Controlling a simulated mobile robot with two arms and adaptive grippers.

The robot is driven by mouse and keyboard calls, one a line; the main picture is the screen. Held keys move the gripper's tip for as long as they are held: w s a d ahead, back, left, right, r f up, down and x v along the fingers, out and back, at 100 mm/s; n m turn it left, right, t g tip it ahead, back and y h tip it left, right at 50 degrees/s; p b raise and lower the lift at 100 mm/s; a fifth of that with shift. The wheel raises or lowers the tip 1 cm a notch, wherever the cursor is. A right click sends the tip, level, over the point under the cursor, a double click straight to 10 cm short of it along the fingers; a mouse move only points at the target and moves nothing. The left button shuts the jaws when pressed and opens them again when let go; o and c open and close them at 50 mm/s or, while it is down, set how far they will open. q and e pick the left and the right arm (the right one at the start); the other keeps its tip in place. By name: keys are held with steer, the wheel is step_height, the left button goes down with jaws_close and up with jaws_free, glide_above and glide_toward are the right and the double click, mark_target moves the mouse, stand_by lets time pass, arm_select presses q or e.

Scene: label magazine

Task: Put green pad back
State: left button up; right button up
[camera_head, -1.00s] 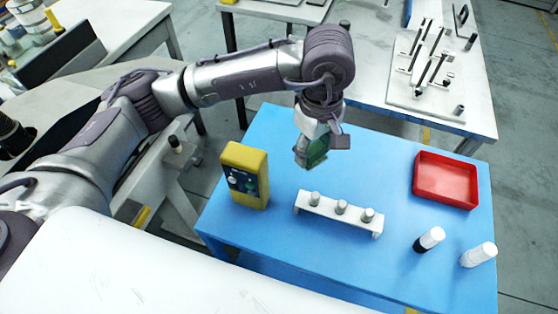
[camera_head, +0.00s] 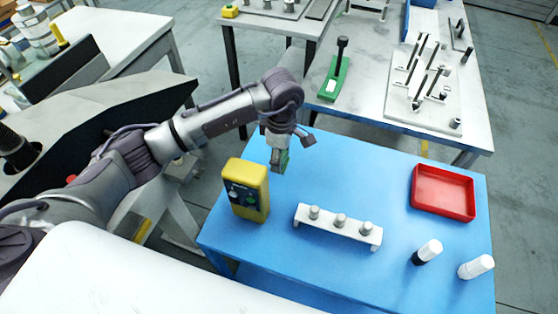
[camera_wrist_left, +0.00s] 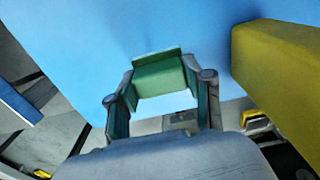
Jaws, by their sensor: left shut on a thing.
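My left gripper (camera_head: 277,166) is above the back left part of the blue table (camera_head: 370,172), behind the yellow box. It is shut on the green pad (camera_head: 285,161), which is partly hidden by the fingers. In the left wrist view the green pad (camera_wrist_left: 159,77) sits between the two fingers, with the blue table top beyond it. Whether the pad touches the table I cannot tell. My right gripper is not in view.
A yellow button box (camera_head: 261,168) stands close in front of the gripper. A green-based tool (camera_head: 333,80) stands on the table behind.

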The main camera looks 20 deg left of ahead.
arm_select(q)
steer(key=shift+w+a+f, duration=0.15)
steer(key=shift+a, duration=0.05)
steer(key=shift+f, duration=0.2)
step_height(320, 180, down, 3)
steer(key=shift+f+p, duration=0.15)
steer(key=shift+p, duration=0.65)
steer(key=shift+f, duration=0.35)
steer(key=o, duration=1.2)
